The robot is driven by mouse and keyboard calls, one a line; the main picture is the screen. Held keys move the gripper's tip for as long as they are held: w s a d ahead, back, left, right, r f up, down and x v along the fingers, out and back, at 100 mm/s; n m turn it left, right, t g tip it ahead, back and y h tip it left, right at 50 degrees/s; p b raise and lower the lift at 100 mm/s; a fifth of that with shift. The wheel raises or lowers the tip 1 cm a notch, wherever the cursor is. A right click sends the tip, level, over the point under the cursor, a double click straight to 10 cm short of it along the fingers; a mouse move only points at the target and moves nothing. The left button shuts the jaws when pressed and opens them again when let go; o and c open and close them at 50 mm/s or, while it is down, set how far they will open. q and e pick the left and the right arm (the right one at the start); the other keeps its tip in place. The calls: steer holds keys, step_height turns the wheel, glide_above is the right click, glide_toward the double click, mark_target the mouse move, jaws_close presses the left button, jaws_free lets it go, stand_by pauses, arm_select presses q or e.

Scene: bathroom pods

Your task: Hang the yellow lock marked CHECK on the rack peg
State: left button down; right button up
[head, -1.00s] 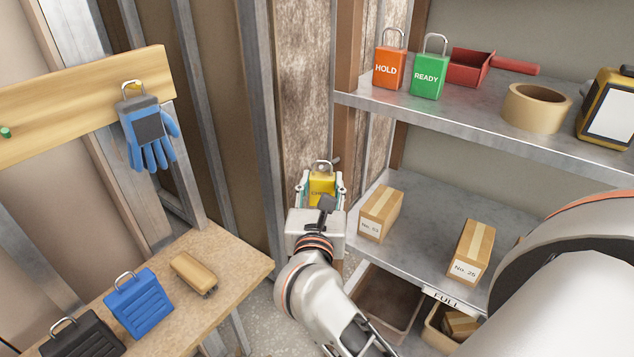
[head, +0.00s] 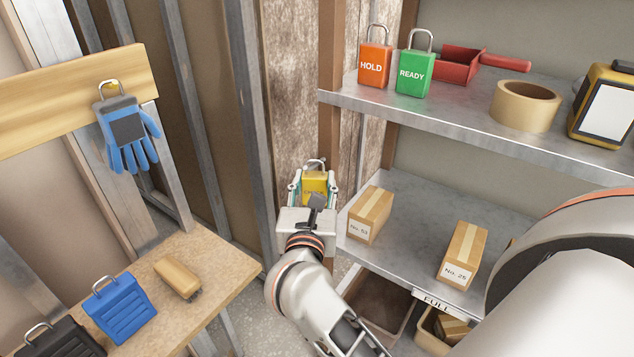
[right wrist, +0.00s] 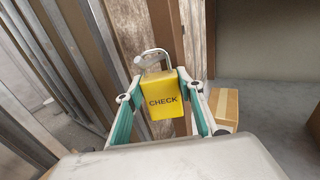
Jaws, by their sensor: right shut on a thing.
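My right gripper (head: 313,188) is shut on the yellow lock (head: 314,180) and holds it upright beside the rack's left post. The right wrist view shows the lock (right wrist: 166,100) between the fingers, with CHECK facing me and its silver shackle up. A short grey peg with a round end (right wrist: 140,62) shows at the shackle's height, overlapping it in the picture. I cannot tell whether the peg passes through the shackle or is only in line with it. My left gripper is not in view.
The rack's upper shelf (head: 440,118) bears orange HOLD and green READY locks, a red scoop and a tape roll. Boxes stand on the lower shelf (head: 410,225). At left, a blue glove (head: 128,140) hangs from a board above a wooden bench (head: 205,255).

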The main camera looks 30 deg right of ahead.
stand_by(0.4)
steer(key=o, duration=1.2)
step_height(320, 180, up, 10)
steer(key=shift+r, duration=0.1)
